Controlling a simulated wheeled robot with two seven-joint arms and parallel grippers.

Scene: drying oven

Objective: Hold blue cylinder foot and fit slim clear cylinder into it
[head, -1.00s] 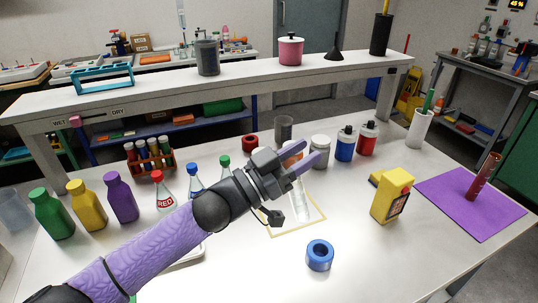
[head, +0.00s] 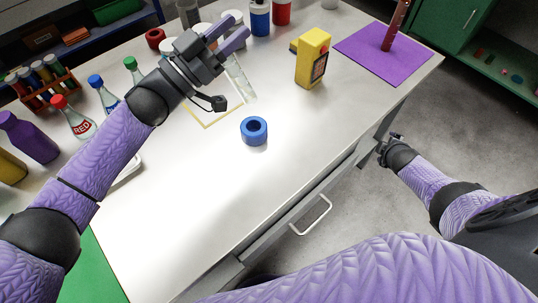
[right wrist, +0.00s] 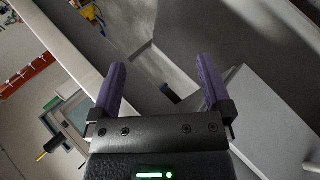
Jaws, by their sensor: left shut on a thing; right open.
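The blue cylinder foot (head: 246,138), a short ring with a dark central hole, stands on the white table in the head view. The slim clear cylinder (head: 240,80) is above and behind it, hanging slightly tilted below my left gripper (head: 234,34). That gripper is shut on its upper part, which the fingers hide. The cylinder is apart from the foot; I cannot tell whether its lower end touches the table. My right gripper (head: 386,146) is low beyond the table's front edge. In the right wrist view its fingers (right wrist: 162,88) are spread and empty.
A yellow box (head: 313,58) stands right of the cylinder. A purple mat (head: 360,55) bears a dark red cylinder (head: 396,25). Bottles stand left, including a red-labelled one (head: 76,122). The table front around the foot is clear; a drawer handle (head: 314,216) juts below its edge.

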